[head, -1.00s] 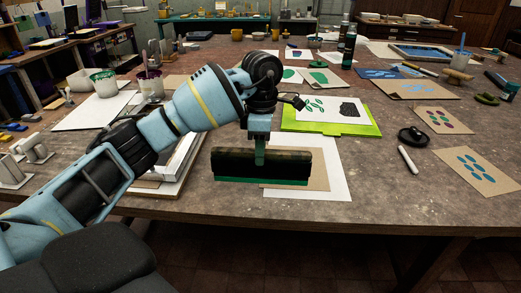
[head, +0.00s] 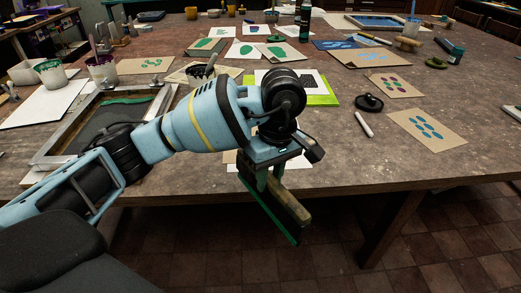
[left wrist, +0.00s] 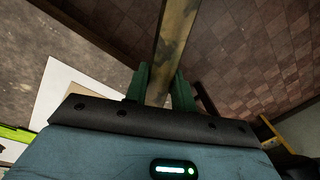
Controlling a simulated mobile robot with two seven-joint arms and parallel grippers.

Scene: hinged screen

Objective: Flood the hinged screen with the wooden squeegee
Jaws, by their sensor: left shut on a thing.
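The wooden squeegee (head: 287,208) is long and dark, with a green-stained lower edge. My left gripper (head: 266,180) is shut on it and holds it tilted by the table's front edge, clear of the screen. In the left wrist view its wooden bar (left wrist: 177,40) runs up between the green fingers (left wrist: 160,88). The hinged screen (head: 52,150) lies at the left of the table, with dark mesh and a strip of green ink (head: 126,100) along its far side. My left arm hides the screen's right part. My right gripper is out of view.
A lime green board (head: 330,100) with a white sheet lies behind my gripper. Ink pots (head: 102,72) stand behind the screen. A white pen (head: 363,124), a black round object (head: 369,102) and printed cards (head: 424,128) lie to the right. The table's front right is bare.

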